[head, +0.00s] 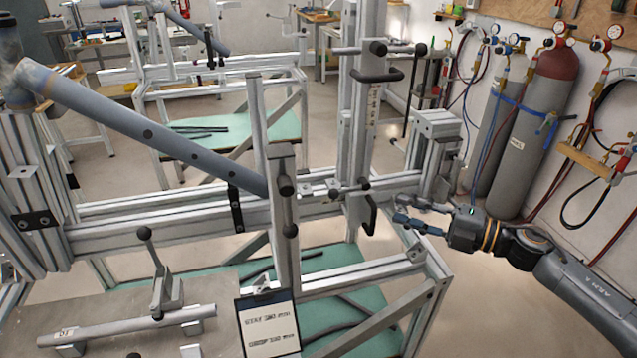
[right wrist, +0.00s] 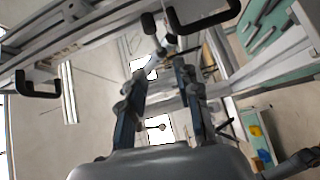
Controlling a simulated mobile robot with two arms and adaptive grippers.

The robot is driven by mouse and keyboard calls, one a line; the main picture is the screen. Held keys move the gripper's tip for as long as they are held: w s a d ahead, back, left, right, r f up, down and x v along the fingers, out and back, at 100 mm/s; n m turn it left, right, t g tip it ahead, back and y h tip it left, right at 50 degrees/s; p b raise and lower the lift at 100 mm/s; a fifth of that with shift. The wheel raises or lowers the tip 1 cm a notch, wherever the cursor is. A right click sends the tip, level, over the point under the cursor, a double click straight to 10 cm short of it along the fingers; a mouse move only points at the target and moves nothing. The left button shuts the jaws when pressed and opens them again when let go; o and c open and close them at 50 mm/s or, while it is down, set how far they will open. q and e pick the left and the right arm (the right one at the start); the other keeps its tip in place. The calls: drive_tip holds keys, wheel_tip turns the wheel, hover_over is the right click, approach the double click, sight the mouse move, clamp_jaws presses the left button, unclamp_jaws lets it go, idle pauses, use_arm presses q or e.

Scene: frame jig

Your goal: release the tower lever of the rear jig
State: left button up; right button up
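The nearer jig has an upright metal tower (head: 365,110) right of centre in the head view. A short lever with a black knob (head: 363,185) sticks out low on the tower, above a black pull handle (head: 370,215). Higher up are another black handle (head: 380,76) and a horizontal rod with a black knob (head: 421,49). I cannot tell whether any lever is clamped. My right gripper (head: 403,208) is open and empty, just right of the lower handle. In the right wrist view its fingers (right wrist: 160,75) are apart, below a black knob (right wrist: 148,22) and handle (right wrist: 205,22). My left gripper is out of view.
A blue-grey tube (head: 140,122) slopes across the jig from the left. A second jig (head: 200,75) stands in the background. Gas cylinders (head: 535,125) stand by the right wall. A clipboard (head: 268,325) hangs at the front. The floor right of the jig is open.

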sight(343, 190)
drive_tip(key=shift+n, duration=0.3)
drive_tip(key=x, duration=0.2)
drive_tip(key=p+x, duration=0.1)
drive_tip(key=x, duration=0.2)
drive_tip(key=r+p+x, duration=0.1)
drive_tip(key=x, duration=0.2)
drive_tip(key=shift+s+a, duration=0.15)
drive_tip(key=shift+s, duration=0.2)
drive_tip(key=p+x, duration=0.1)
drive_tip(key=x, duration=0.4)
drive_tip(key=shift+f, duration=0.15)
drive_tip(key=shift+w+a+f, duration=0.1)
drive_tip(key=shift+w+a, duration=0.2)
drive_tip(key=shift+a, duration=0.3)
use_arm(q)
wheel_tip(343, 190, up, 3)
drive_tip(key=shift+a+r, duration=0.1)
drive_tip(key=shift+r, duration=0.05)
use_arm(e)
clamp_jaws()
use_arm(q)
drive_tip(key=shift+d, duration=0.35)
